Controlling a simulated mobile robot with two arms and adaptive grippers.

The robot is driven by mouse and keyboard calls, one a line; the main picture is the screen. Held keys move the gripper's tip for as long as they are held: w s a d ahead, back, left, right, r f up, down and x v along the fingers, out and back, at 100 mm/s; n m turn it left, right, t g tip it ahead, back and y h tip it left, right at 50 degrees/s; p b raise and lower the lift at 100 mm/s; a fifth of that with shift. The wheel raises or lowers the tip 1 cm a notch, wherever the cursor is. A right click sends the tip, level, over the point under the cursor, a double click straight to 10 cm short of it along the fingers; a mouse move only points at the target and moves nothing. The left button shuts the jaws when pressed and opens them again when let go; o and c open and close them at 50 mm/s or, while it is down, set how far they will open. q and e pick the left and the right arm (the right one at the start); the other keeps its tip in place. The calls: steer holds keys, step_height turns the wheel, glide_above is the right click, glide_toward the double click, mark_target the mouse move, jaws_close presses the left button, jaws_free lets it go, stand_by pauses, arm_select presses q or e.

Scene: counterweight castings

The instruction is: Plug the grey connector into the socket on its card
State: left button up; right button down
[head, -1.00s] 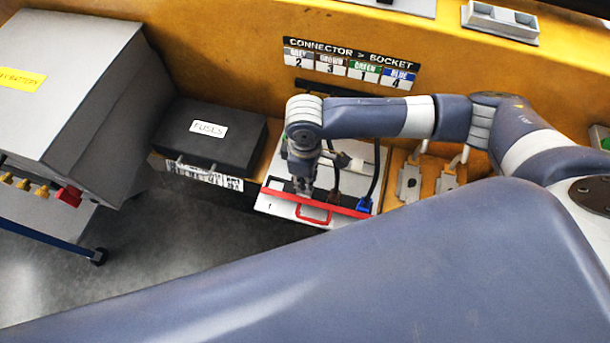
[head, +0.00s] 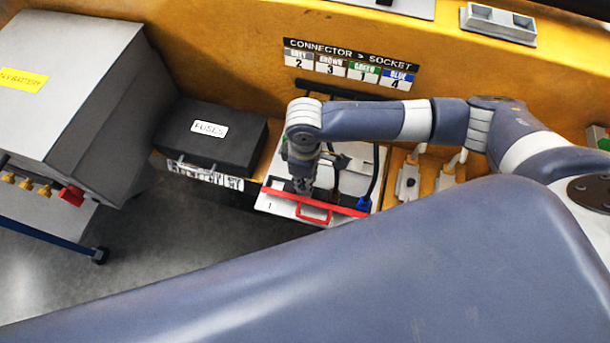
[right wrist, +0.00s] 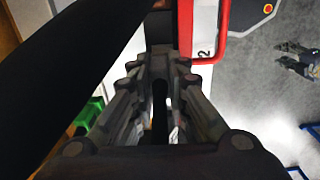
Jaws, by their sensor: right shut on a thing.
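The card (head: 350,68) on the yellow wall lists grey with 2, brown with 3, green with 1 and blue with 4. My right gripper (head: 303,188) points down at the red-edged white panel (head: 283,207), between the printed 1 and the blue connector (head: 364,203). In the right wrist view, my right gripper (right wrist: 158,72) is shut at the black strip, near a printed 2. The grey connector is mostly hidden between the fingers; its seating cannot be told. A dark cable runs between the fingers. My left gripper is out of view.
A red handle (head: 314,214) stands at the panel's front edge, close to my right fingers. A green connector (right wrist: 90,115) lies beside them. A black fuse box (head: 212,145) stands left of the panel. Cables rise behind the gripper. Grey floor lies in front.

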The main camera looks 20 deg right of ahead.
steer(key=shift+f, duration=1.15)
steer(key=c, duration=1.5)
jaws_free()
step_height(320, 180, up, 12)
